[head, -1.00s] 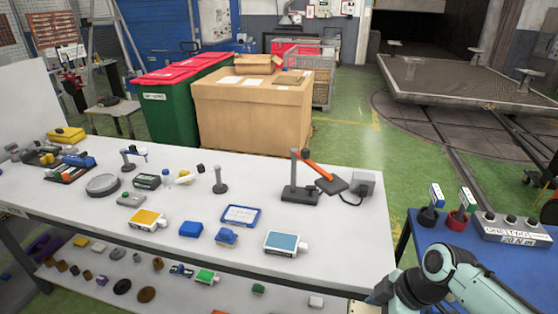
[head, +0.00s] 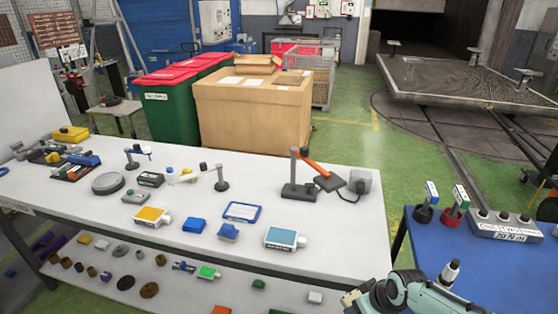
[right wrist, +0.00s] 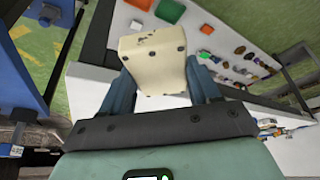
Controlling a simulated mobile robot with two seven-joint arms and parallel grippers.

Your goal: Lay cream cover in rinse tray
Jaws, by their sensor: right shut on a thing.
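The cream cover (right wrist: 152,62) is a pale block-like piece with dark screw spots. It is held between the two blue fingers of my right gripper (right wrist: 158,82) in the right wrist view. In the head view the cover (head: 350,299) shows small at the bottom edge, by the bench's front right corner, with the gripper partly cut off. I cannot tell for sure which item is the rinse tray. My left gripper is not in view.
The white bench (head: 345,235) has several small items, a yellow flat piece (head: 152,216), blue blocks and a stand with an orange arm (head: 315,167). A lower shelf (head: 170,290) holds small parts. A blue table (head: 420,250) stands to the right.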

